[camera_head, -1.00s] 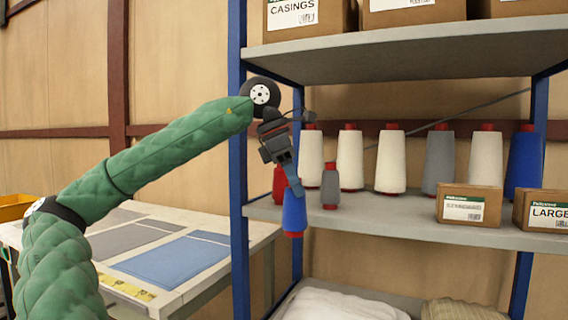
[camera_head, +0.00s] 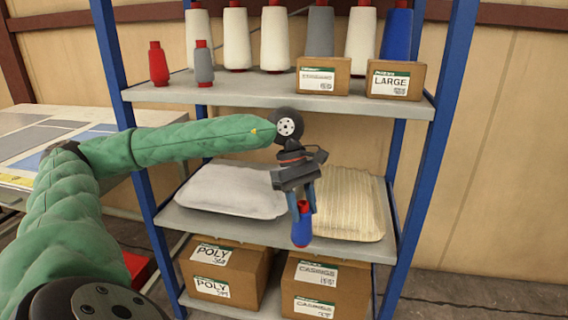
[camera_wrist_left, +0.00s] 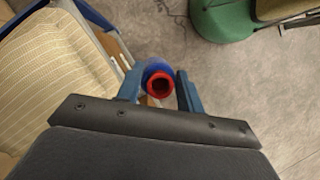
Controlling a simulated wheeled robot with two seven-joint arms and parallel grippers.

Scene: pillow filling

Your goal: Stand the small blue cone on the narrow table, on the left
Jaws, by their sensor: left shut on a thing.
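The small blue cone (camera_head: 302,231) with red ends is held upright in my left gripper (camera_head: 303,205), in front of the shelf unit's middle level. The left wrist view shows the cone's red top (camera_wrist_left: 159,85) between the two blue fingers of the left gripper (camera_wrist_left: 160,90). The cone hangs in the air, clear of the shelf edge. The narrow table is not clearly identifiable; a light work table (camera_head: 20,178) with grey and blue panels stands at the far left. My right gripper is not in view.
The shelf unit (camera_head: 270,93) has blue posts. Its upper level holds a small red cone (camera_head: 158,65), a small grey cone (camera_head: 204,65), several large cones and two small boxes. Pillows (camera_head: 232,190) lie on the middle level, cartons (camera_head: 225,275) below. Floor (camera_head: 480,300) at right is open.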

